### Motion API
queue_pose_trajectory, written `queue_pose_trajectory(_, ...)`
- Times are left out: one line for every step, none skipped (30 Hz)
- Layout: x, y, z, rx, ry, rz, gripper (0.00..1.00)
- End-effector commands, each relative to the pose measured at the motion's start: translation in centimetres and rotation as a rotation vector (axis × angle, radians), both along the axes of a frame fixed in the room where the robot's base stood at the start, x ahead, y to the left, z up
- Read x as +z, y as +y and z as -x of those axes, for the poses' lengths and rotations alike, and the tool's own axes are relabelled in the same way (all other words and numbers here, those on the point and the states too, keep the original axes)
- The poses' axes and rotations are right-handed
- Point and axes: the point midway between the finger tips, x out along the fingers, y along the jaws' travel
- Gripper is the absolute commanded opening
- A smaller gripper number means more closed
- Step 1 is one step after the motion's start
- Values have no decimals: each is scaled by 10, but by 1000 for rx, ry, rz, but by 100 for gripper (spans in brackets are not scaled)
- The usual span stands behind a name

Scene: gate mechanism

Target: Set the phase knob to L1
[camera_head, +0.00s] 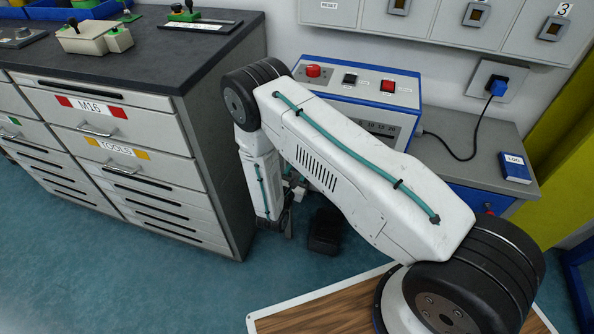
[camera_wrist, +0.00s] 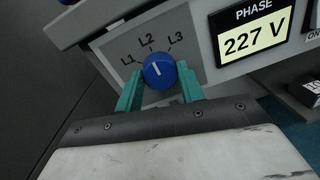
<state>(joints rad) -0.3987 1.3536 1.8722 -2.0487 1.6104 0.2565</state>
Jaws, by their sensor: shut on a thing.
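The blue phase knob (camera_wrist: 159,71) is on a grey panel in the wrist view. The labels L1 (camera_wrist: 128,60), L2 (camera_wrist: 147,42) and L3 (camera_wrist: 175,39) curve above it. The white mark on the knob points up and slightly left, about at L2. My gripper (camera_wrist: 160,82) has its two teal fingers on either side of the knob, shut on it. In the head view the knob is hidden, and my gripper is mostly hidden low behind my arm.
A display (camera_wrist: 253,35) labelled PHASE reads 227 V, right of the knob. In the head view, a blue-edged control box (camera_head: 350,85) stands behind my arm. A drawer cabinet (camera_head: 130,150) stands at left. Blue floor lies open before the cabinet.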

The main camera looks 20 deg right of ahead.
Motion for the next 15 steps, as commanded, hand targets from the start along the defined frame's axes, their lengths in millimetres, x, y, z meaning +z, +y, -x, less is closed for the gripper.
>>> queue_pose_trajectory(0,0,0,-1,6,9,16)
queue_pose_trajectory(0,0,0,-1,11,17,16)
queue_pose_trajectory(0,0,0,-2,20,28,16)
queue_pose_trajectory(0,0,0,-2,28,38,16)
queue_pose_trajectory(0,0,0,-1,36,49,16)
queue_pose_trajectory(0,0,0,-1,48,68,16)
queue_pose_trajectory(0,0,0,-1,59,82,16)
queue_pose_trajectory(0,0,0,-2,72,99,16)
queue_pose_trajectory(0,0,0,-2,88,122,16)
queue_pose_trajectory(0,0,0,-1,102,140,16)
queue_pose_trajectory(-1,0,0,-1,116,161,16)
queue_pose_trajectory(-1,0,0,-2,137,188,16)
queue_pose_trajectory(-1,0,0,-1,153,210,16)
queue_pose_trajectory(-1,0,0,-1,169,232,16)
queue_pose_trajectory(-1,0,0,-2,189,261,16)
